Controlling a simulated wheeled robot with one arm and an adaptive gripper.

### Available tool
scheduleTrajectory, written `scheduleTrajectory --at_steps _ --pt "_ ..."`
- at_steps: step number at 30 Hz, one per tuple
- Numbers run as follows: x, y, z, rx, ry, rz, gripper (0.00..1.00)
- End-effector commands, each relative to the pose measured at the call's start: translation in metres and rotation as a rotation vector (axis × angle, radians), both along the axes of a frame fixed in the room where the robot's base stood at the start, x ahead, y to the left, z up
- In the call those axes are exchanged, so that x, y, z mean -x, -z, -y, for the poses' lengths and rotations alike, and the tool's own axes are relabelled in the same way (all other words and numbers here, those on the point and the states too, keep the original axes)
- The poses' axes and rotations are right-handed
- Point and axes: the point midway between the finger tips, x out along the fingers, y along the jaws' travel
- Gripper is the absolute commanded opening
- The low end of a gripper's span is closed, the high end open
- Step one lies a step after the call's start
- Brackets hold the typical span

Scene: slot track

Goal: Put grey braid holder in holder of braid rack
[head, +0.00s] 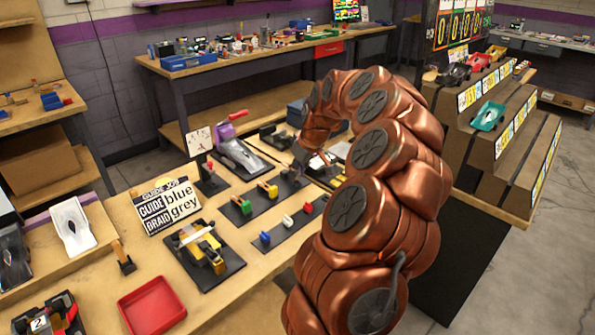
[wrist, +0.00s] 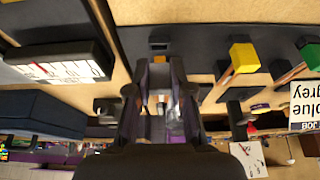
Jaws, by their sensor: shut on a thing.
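My gripper (wrist: 158,78) is shut, with a small greyish piece between its fingers that I take to be the grey braid holder; the fingers hide most of it. A dark rack strip (head: 262,205) carries a green block (head: 245,206) and a yellow block (head: 271,190). In the wrist view the yellow block (wrist: 243,57) and the green block (wrist: 313,54) are to the right of my gripper. A small dark holder (wrist: 159,43) on the strip shows just beyond my fingertips. In the head view my gripper (head: 303,165) is over the strip's far end, partly hidden by my arm.
A sign reading guide blue, braid grey (head: 167,205) stands to the left. A red tray (head: 152,306) is at the front. A white dial scale (wrist: 60,70) is left of my gripper.

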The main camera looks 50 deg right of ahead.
Motion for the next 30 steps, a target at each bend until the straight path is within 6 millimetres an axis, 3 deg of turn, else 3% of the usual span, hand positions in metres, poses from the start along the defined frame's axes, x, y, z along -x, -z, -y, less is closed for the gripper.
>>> scheduleTrajectory --at_steps 26,27,30 --pt "0.000 0.017 0.000 -0.001 0.000 -0.001 0.00" --pt "0.000 0.016 0.000 -0.001 0.000 -0.001 0.24" --pt "0.000 0.016 0.000 0.000 0.000 -0.001 0.34"
